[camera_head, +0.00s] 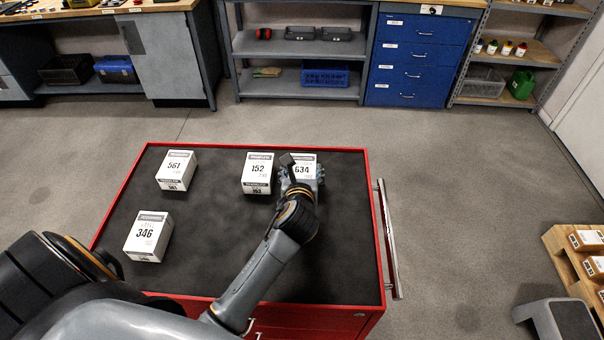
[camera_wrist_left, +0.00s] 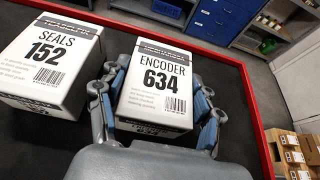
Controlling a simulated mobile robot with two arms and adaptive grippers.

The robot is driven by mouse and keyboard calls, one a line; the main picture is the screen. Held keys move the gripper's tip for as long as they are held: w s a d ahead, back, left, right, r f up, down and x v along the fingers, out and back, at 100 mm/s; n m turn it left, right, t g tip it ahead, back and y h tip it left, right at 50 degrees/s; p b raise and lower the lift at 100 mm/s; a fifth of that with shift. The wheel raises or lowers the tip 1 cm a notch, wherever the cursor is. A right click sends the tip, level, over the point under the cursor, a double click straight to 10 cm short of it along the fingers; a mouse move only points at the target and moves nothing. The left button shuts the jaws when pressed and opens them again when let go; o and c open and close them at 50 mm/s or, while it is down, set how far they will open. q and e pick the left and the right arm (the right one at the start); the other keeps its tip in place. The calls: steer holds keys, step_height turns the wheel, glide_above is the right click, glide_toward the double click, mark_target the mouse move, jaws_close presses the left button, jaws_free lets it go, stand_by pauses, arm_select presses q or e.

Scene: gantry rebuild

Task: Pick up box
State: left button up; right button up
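A white box labelled ENCODER 634 (camera_head: 303,171) stands near the far right part of the red cart's dark top (camera_head: 220,270). It also shows in the left wrist view (camera_wrist_left: 158,85). My left gripper (camera_head: 290,172) is at this box. In the left wrist view its fingers (camera_wrist_left: 160,108) stand on either side of the box, with blue pads facing it. A small gap shows at the right finger; contact at the left finger is unclear. The box seems to rest on the cart top. My right gripper is not in view.
A box labelled SEALS 152 (camera_head: 257,174) stands close left of the 634 box. Boxes 561 (camera_head: 176,170) and 346 (camera_head: 148,237) stand further left. A metal handle (camera_head: 388,240) runs along the cart's right side. The cart top's middle is bare.

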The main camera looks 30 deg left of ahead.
arm_select(q)
steer(key=shift+c, duration=1.2)
steer(key=shift+r, duration=0.25)
step_height(320, 180, up, 2)
steer(key=shift+w+r, duration=0.1)
steer(key=s+r, duration=0.2)
steer(key=r, duration=0.1)
steer(key=s+d+r, duration=0.1)
steer(key=s+r, duration=0.1)
steer(key=shift+r, duration=0.2)
steer(key=a+p+v, duration=0.1)
steer(key=v, duration=1)
steer(key=shift+s+a+r, duration=0.25)
steer(key=shift+a+r, duration=0.1)
steer(key=shift+r, duration=0.1)
